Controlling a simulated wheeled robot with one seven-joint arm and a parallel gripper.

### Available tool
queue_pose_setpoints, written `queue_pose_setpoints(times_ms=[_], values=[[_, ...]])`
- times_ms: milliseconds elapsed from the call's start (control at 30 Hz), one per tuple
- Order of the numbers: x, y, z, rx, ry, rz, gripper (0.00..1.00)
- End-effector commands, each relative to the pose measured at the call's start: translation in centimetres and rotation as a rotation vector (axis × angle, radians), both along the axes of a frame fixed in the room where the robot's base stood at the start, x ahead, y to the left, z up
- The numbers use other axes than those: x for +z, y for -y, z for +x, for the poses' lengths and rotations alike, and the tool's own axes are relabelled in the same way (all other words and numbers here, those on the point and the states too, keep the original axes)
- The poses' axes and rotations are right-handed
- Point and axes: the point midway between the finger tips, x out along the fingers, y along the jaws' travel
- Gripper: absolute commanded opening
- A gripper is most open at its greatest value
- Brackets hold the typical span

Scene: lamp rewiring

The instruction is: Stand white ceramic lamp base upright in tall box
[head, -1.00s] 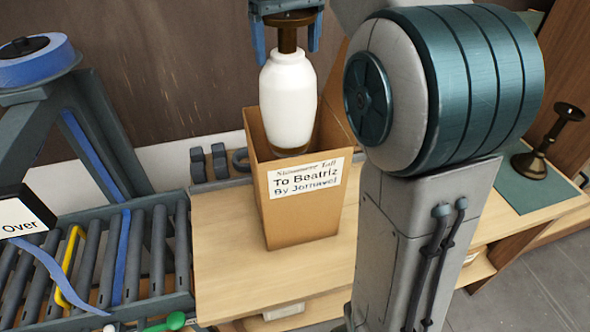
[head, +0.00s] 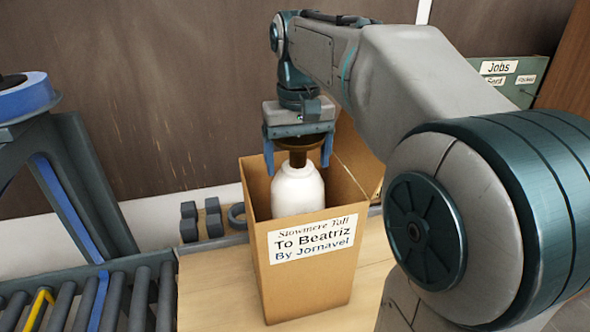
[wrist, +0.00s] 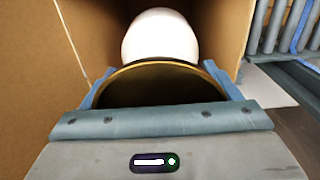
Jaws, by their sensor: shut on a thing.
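The white ceramic lamp base (head: 297,192) is upright, its lower part inside the tall cardboard box (head: 309,285) and hidden by the front wall. The box's label reads "To Beatriz By Jornavel". My gripper (head: 298,160) is above the box opening, its blue fingers shut on the brown metal neck at the top of the lamp base. In the wrist view the white body (wrist: 160,36) shows beyond the dark, gold-rimmed cap (wrist: 160,85), between the box walls (wrist: 222,25). Whether the base touches the box floor is hidden.
A roller conveyor (head: 85,300) with blue and yellow strips lies at the left. Small dark weights (head: 200,220) and a ring (head: 237,216) sit behind the box at left. A green "Jobs" board (head: 505,78) is at the back right. My arm covers much of the right.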

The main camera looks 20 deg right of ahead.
Motion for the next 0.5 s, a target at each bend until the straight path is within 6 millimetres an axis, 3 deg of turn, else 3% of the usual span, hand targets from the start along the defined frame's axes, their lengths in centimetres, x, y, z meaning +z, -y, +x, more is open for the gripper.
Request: queue_pose_setpoints(times_ms=[200,500], values=[[-3.1,-0.1,0.0,0.002,0.002,0.000,0.12],[-5.7,-0.3,0.0,0.007,0.001,0.000,0.12]])
